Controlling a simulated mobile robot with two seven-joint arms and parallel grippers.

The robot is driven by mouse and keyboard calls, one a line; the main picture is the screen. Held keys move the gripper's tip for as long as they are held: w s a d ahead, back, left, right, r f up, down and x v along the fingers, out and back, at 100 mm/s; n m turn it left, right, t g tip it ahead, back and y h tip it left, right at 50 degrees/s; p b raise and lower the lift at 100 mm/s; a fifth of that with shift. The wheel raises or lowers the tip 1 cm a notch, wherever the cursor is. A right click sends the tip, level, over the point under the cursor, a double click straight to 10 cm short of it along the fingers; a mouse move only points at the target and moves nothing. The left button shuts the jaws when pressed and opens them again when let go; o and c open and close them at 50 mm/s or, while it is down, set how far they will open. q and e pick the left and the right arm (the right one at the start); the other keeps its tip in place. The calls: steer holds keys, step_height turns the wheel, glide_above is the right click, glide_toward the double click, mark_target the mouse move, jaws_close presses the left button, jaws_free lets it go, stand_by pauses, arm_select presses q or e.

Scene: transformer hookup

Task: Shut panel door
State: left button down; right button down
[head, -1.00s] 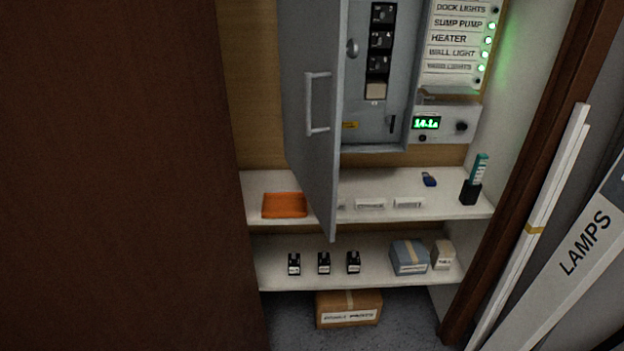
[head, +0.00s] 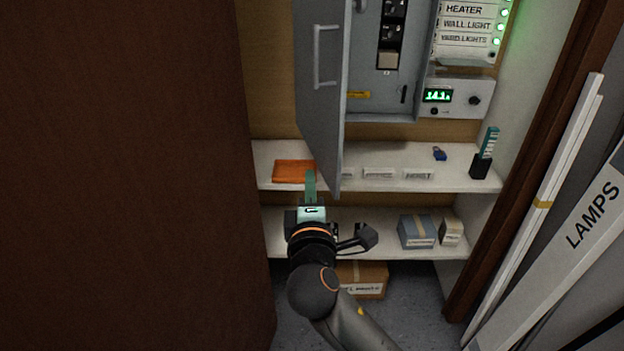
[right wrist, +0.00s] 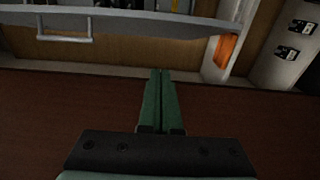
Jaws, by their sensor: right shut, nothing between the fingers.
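The grey panel door (head: 322,90) stands swung open from the grey electrical panel (head: 385,60), with a bar handle (head: 318,56) on the face turned to the left. My right gripper (head: 311,180) is in front of the shelves, just below and left of the door's lower corner. Its green fingers are shut and empty. In the right wrist view the closed fingers (right wrist: 160,98) point toward the door (right wrist: 140,23), which crosses the top with its handle (right wrist: 64,24) at the left. A gap shows between fingertips and door. My left gripper is not in view.
An orange tray (head: 291,171), white labels (head: 380,174) and a blue padlock (head: 440,153) lie on the upper shelf. Boxes (head: 416,231) sit on the lower shelf. A brown wooden door (head: 120,170) fills the left; white strips (head: 545,200) lean at the right.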

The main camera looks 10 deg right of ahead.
glide_toward(330, 154)
steer(key=w+a+r, duration=0.4)
steer(key=d, duration=0.1)
steer(key=d+p, duration=0.1)
steer(key=d, duration=0.2)
steer(key=shift+w+d+f, duration=0.1)
steer(key=shift+w+f, duration=0.15)
steer(key=shift+w, duration=0.15)
steer(key=shift+d, duration=0.15)
